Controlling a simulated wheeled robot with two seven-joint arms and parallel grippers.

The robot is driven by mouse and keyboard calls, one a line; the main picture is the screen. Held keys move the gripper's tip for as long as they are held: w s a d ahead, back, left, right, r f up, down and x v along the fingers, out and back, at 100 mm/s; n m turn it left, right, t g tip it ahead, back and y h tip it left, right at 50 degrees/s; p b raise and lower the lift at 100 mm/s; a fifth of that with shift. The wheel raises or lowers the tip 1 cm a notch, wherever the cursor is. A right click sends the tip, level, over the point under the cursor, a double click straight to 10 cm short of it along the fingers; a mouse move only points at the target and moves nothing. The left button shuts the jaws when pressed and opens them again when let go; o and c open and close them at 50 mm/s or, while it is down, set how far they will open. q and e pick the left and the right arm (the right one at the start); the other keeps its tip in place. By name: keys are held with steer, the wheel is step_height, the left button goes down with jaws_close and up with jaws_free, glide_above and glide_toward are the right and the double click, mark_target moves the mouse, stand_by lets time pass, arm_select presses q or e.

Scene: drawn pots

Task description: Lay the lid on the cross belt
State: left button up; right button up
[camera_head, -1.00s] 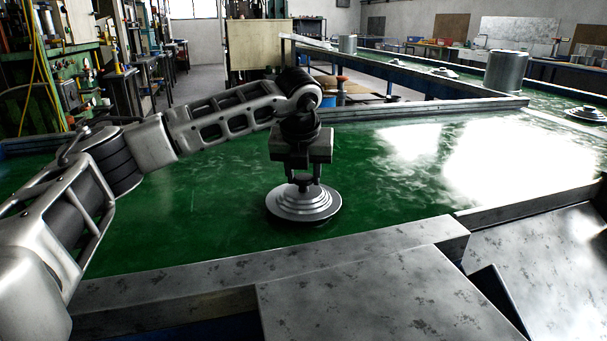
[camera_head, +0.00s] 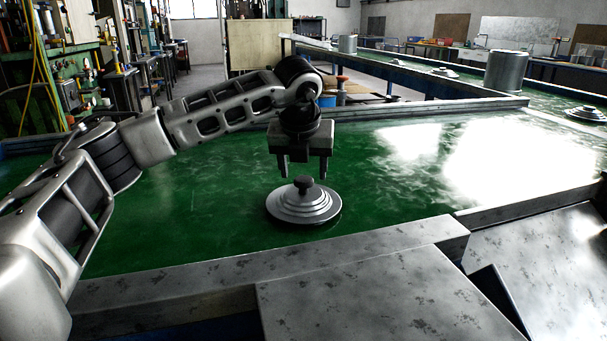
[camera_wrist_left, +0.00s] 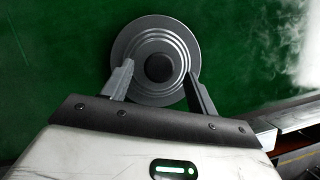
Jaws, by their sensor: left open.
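The lid (camera_head: 304,208) is a round, stepped silver disc with a dark knob on top. It lies flat on the green cross belt (camera_head: 200,215), near the belt's front metal edge. My left gripper (camera_head: 303,172) is open and empty just above the knob, its fingers apart on either side. In the left wrist view the lid (camera_wrist_left: 143,50) shows from above, with its dark knob between and a little beyond the open fingertips of my left gripper (camera_wrist_left: 158,68). My right gripper is not in view.
A metal rail (camera_head: 270,262) and grey plates (camera_head: 385,300) border the belt at the front. Farther back, another belt carries a silver pot (camera_head: 506,71) and a lid (camera_head: 586,114). The green belt around the near lid is clear.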

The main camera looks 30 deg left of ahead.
arm_select(q)
steer(key=v, duration=1)
